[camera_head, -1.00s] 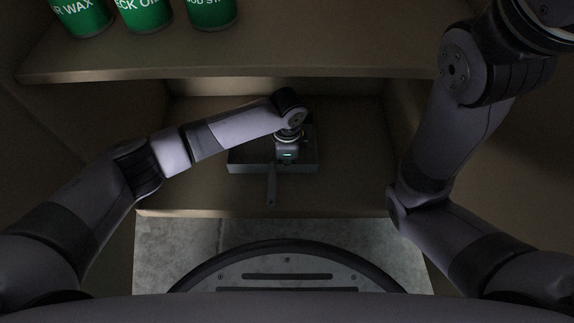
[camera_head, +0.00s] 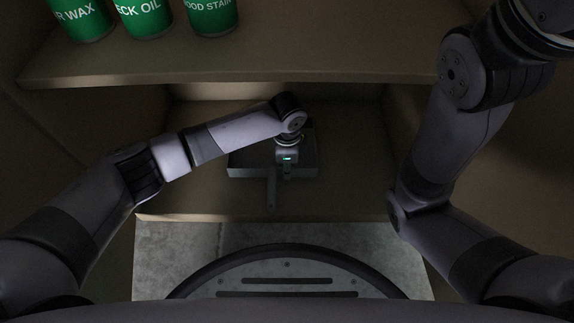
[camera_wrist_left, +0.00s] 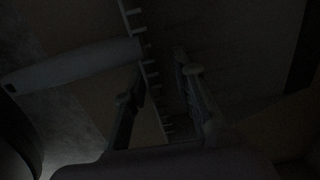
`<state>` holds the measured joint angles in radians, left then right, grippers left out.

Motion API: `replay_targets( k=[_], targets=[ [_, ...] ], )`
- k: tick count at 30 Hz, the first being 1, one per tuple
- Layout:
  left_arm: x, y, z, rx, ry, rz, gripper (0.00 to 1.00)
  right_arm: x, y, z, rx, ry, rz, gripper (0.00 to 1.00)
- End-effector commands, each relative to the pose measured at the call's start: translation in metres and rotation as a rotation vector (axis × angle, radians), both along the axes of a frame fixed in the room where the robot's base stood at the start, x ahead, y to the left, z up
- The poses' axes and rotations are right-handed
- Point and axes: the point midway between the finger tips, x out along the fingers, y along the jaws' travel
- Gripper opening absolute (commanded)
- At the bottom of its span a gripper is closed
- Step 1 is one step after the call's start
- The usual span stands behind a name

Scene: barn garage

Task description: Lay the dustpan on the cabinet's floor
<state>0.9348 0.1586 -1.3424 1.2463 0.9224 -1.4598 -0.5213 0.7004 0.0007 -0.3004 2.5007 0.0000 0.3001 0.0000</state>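The dustpan (camera_head: 245,172) is a dark grey shallow pan on the cabinet floor (camera_head: 350,205), with its handle (camera_head: 271,190) pointing toward me. It appears to lie flat. My left gripper (camera_head: 287,167) is over the pan's near wall, just right of the handle, its fingertips hard to see from the head. In the dark left wrist view, the handle (camera_wrist_left: 70,70) and a toothed edge (camera_wrist_left: 150,68) show. My left gripper's fingers (camera_wrist_left: 160,78) stand apart there, with the toothed edge between them and a gap visible. My right gripper is out of view; its arm leaves at the top right.
A shelf (camera_head: 240,62) crosses above the cabinet floor, with several green cans (camera_head: 145,18) at its left. Cabinet walls stand on both sides. The cabinet floor right of the pan is clear. Grey ground (camera_head: 180,245) lies before the front edge.

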Motion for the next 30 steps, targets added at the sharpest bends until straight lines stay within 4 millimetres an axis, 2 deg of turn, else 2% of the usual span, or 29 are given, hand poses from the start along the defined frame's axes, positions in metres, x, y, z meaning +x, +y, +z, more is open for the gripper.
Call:
replay_targets(
  k=[5, 16, 30],
  targets=[
    [0.0, 0.0, 0.018, 0.0, -0.001, 0.0, 0.25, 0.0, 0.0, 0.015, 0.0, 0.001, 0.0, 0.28],
    [-0.002, 0.0, 0.073, 0.0, 0.0, -0.001, 0.25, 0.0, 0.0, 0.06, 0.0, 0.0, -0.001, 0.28],
    [-0.002, 0.0, 0.076, 0.0, 0.0, -0.001, 0.25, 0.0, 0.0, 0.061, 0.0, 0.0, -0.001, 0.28]
  ],
)
